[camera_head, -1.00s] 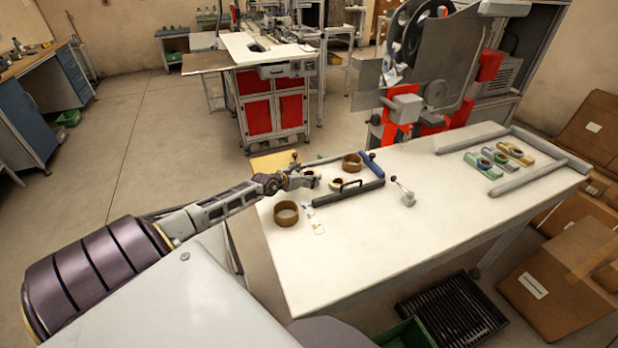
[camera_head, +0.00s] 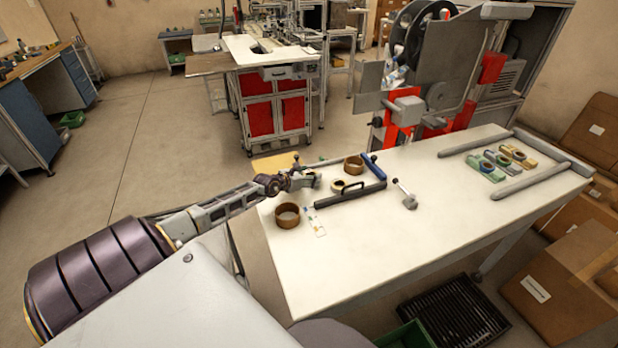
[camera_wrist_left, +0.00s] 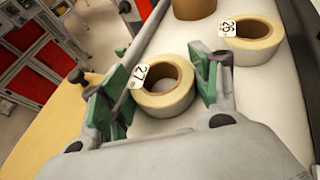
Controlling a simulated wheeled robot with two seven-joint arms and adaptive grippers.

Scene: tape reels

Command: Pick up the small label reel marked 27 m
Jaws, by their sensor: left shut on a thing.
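The small cream label reel with a white tag reading 27 (camera_wrist_left: 178,101) lies flat in the left wrist view. My left gripper (camera_wrist_left: 170,90) has its green fingers on either side of the reel and is shut on it. In the head view my left gripper (camera_head: 310,181) is low over the white table's far left part and mostly hides this reel. A second cream reel (camera_wrist_left: 262,47), whose tag seems to read 26, lies to the right, apart from the fingers. It also shows in the head view (camera_head: 338,187). My right gripper is not in view.
Wide brown tape reels stand on the white table (camera_head: 400,232), one in front (camera_head: 288,215) and one behind (camera_head: 353,165). A dark bar with a handle (camera_head: 350,194) lies right of the gripper. Several coloured dispensers (camera_head: 505,158) sit far right.

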